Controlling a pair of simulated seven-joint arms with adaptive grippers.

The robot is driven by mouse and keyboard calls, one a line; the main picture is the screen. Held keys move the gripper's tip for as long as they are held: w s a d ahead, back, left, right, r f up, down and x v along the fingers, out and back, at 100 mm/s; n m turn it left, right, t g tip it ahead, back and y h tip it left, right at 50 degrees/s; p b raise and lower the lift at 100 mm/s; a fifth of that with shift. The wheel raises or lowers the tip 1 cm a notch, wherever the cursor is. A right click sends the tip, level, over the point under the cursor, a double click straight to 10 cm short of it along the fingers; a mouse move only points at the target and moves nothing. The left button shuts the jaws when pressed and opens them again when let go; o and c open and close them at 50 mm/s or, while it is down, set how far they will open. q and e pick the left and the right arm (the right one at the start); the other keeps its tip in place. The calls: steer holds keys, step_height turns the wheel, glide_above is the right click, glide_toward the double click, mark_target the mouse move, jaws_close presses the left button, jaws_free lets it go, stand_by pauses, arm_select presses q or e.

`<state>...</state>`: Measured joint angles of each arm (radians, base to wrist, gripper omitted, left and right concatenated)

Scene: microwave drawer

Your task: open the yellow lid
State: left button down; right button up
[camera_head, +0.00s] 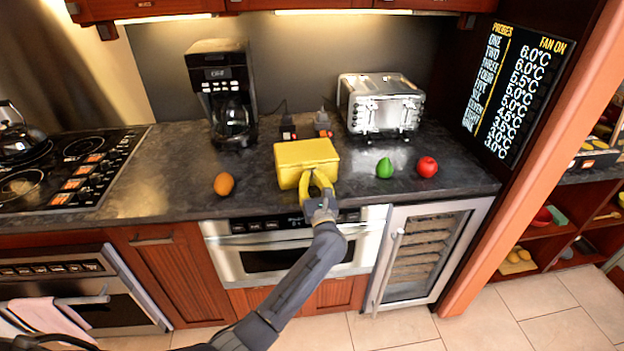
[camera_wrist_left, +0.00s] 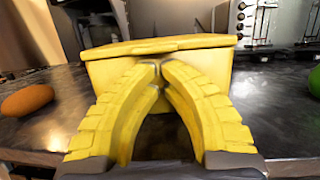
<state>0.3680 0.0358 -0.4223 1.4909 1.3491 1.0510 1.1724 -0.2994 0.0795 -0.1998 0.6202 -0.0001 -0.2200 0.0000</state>
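The yellow box (camera_head: 290,175) stands near the front edge of the dark counter, and its yellow lid (camera_head: 305,151) is down. In the left wrist view the lid (camera_wrist_left: 110,50) lies flat, with its rim overhanging the box front. My left gripper (camera_head: 314,176) has yellow fingers and is at the front of the box. In the left wrist view its fingertips (camera_wrist_left: 160,70) come together just below the lid's rim. I cannot tell whether they touch the box or pinch a small part of it. My right gripper is not in view.
An orange fruit (camera_head: 224,184) lies left of the box; a green fruit (camera_head: 384,168) and a red apple (camera_head: 427,167) lie right. A coffee maker (camera_head: 224,95) and a toaster (camera_head: 381,104) stand behind. The stove (camera_head: 70,165) is at left. A microwave drawer (camera_head: 285,258) is below.

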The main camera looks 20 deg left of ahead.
arm_select(q)
steer(key=shift+r, duration=0.1)
steer(key=shift+r+g, duration=0.4)
steer(key=shift+g, duration=0.1)
